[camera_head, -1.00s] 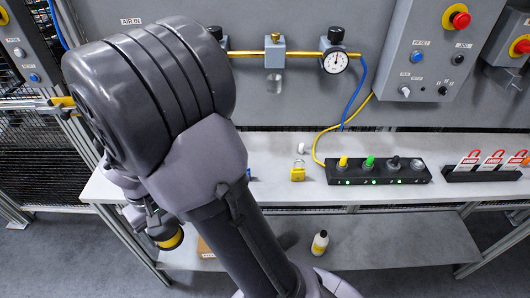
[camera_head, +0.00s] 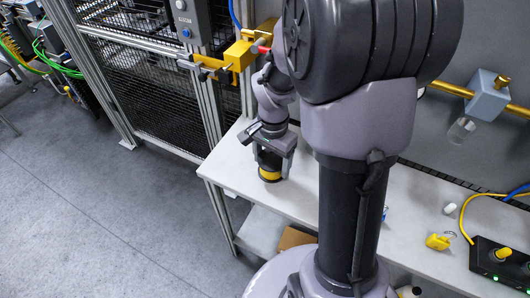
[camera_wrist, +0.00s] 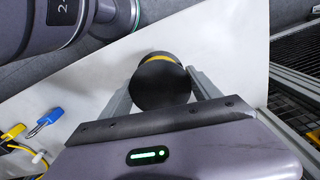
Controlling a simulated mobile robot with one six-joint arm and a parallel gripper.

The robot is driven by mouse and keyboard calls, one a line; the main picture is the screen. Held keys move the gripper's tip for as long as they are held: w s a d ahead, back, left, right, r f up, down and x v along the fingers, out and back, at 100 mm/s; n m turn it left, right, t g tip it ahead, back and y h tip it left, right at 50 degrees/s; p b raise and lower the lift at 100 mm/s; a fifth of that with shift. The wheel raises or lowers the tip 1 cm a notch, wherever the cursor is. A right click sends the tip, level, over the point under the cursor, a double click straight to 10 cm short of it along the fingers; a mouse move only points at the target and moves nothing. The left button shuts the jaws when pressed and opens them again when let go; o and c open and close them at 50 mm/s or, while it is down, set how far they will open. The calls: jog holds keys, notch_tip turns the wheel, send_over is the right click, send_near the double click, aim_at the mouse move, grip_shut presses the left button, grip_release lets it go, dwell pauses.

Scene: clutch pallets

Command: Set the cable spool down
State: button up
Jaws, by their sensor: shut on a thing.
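The cable spool (camera_head: 270,175) is black with a yellow band at its lower end. My gripper (camera_head: 271,150) is shut on it and holds it upright over the left end of the white workbench (camera_head: 232,160). I cannot tell whether its base touches the bench top. In the wrist view, the spool (camera_wrist: 160,84) shows its round dark end between the two fingers of my gripper (camera_wrist: 163,82), with the yellow band behind it and the white bench beyond.
A yellow padlock (camera_head: 438,242), a small white piece (camera_head: 450,208) and a black button box (camera_head: 497,262) are on the bench to the right. The bench around the spool looks clear.

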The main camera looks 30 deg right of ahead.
jog(key=w, duration=0.2)
jog(key=w+a, duration=0.1)
jog(key=w, duration=0.2)
jog(key=w+a, duration=0.1)
jog(key=w, duration=0.1)
jog(key=shift+w+a+f+b, duration=0.15)
jog(key=shift+a+f+b, duration=0.05)
jog(key=shift+f+b, duration=0.2)
jog(key=shift+w+a+f+b, duration=0.1)
jog(key=shift+w+f+b, duration=0.25)
jog(key=shift+f, duration=0.5)
jog(key=shift+w+f+b, duration=0.1)
jog(key=shift+f+b, duration=0.45)
jog(key=shift+f, duration=0.3)
jog(key=shift+f, duration=0.2)
jog(key=o, duration=1.7)
